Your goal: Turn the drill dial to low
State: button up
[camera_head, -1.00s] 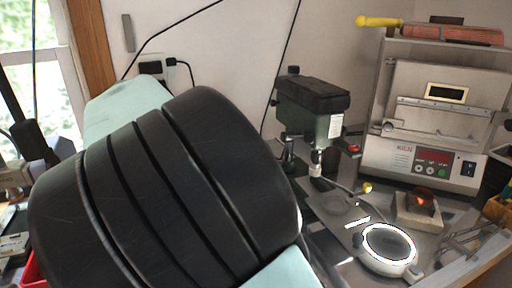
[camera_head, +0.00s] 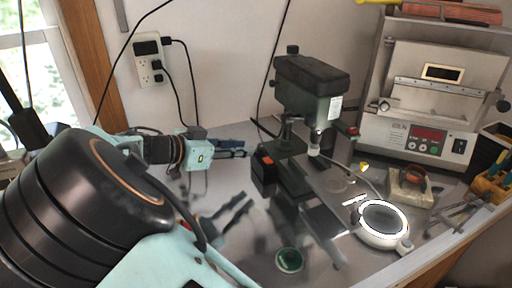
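The dark green and black drill press (camera_head: 311,85) stands upright at the middle of the bench, with its chuck (camera_head: 315,142) pointing down. A small red part (camera_head: 352,131) shows at its right side. I cannot make out a dial or its setting. My gripper (camera_head: 238,149) seems to be the dark end piece past the pale teal wrist, to the left of the drill press and apart from it. It is small and blurred, so I cannot tell its opening or whether it holds anything.
A grey machine (camera_head: 418,100) with a red display stands at the back right. A white ring-shaped magnifier (camera_head: 383,222) lies before it. A green round item (camera_head: 289,260) and blurred dark tools (camera_head: 232,216) lie at the front. A wall outlet (camera_head: 149,62) with cables is behind.

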aim_at(260, 147)
jog(key=x, duration=0.6)
jog(key=shift+c, duration=0.4)
grip_shut()
